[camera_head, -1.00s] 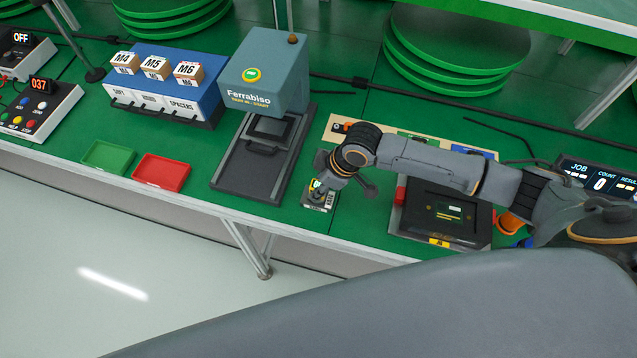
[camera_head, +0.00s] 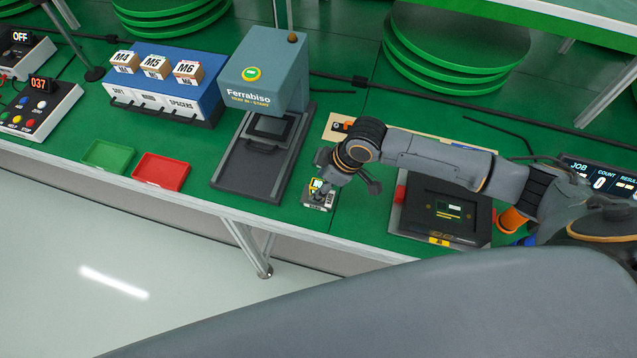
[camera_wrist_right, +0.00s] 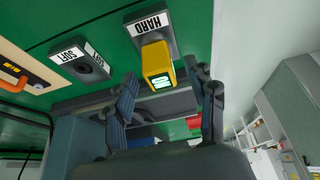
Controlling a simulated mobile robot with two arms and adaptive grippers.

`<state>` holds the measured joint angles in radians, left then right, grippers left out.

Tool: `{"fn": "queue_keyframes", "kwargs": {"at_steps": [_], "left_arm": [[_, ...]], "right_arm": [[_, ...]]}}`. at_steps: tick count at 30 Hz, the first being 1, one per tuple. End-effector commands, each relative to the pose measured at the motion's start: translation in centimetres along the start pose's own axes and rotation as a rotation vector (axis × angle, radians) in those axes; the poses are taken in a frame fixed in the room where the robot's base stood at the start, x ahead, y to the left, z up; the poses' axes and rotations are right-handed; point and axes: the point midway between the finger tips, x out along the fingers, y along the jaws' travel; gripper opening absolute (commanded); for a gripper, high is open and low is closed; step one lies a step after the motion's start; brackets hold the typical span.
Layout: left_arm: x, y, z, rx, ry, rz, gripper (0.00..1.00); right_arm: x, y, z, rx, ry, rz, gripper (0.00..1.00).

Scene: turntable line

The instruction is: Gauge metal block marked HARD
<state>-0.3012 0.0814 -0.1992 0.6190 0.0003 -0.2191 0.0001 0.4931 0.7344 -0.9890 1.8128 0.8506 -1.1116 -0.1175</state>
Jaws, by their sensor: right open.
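The metal block marked HARD (camera_wrist_right: 155,23) lies on the green bench; in the head view the block (camera_head: 319,202) is near the front edge. A yellow gauge (camera_wrist_right: 157,62) with a lit green display stands on the block; in the head view the gauge (camera_head: 316,186) is partly hidden by my wrist. My right gripper (camera_wrist_right: 163,78) is open, its fingers apart on either side of the gauge's near end. In the head view the right gripper (camera_head: 322,182) is above the block, its fingertips hard to make out. A SOFT block (camera_wrist_right: 85,65) lies to the left in the wrist view. My left gripper is not in view.
The Ferrabiso press (camera_head: 265,75) stands left of the block. Beyond it are a red tray (camera_head: 161,172) and a green tray (camera_head: 108,155). A black device (camera_head: 447,212) sits under my right forearm. The bench's front edge is close to the block.

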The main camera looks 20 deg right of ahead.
Motion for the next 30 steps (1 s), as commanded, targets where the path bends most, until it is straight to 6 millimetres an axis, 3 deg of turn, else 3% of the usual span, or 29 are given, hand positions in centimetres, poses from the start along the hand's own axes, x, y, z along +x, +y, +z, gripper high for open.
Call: {"fn": "queue_keyframes", "kwargs": {"at_steps": [9, 15, 30], "left_arm": [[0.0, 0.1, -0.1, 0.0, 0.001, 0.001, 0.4], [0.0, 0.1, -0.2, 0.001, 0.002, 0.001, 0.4], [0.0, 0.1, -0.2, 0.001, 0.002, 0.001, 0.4]], "right_arm": [[-6.8, 0.1, -0.1, -0.003, 0.003, 0.004, 0.56], [-9.7, 0.0, -0.1, -0.001, 0.003, 0.002, 0.56], [-10.5, 0.0, -0.1, -0.001, 0.002, 0.0, 0.56]]}}
